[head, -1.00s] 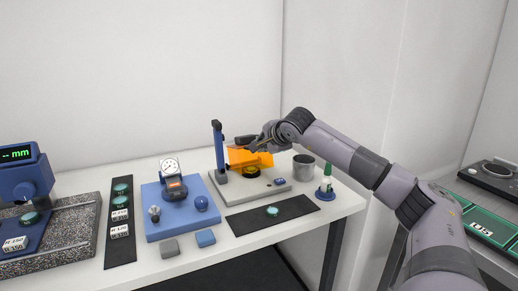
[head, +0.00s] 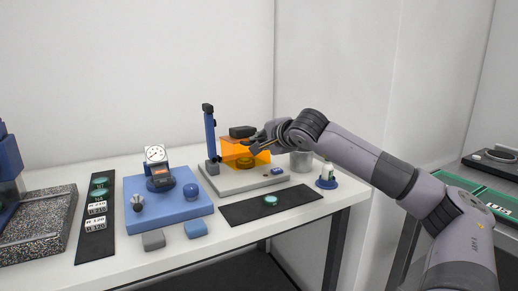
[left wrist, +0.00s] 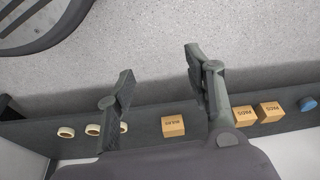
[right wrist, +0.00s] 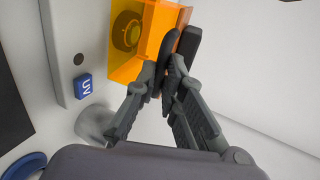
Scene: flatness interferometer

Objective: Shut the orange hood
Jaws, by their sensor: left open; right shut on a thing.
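The orange hood (head: 262,159) is a see-through box on the light grey instrument base (head: 215,183). It sits low over a dark round part (head: 245,163). My right gripper (head: 258,145) is at the hood's upper right edge. In the right wrist view the hood (right wrist: 150,70) lies beyond my right gripper (right wrist: 172,68), whose fingers are closed together at its edge. A dark bar there partly hides the grip. Whether the hood's lower edge touches the base I cannot tell. My left gripper (left wrist: 160,88) is open and empty, above a grey floor and a dark shelf strip.
A metal cup (head: 301,162) and a small bottle (head: 327,174) stand to the right.

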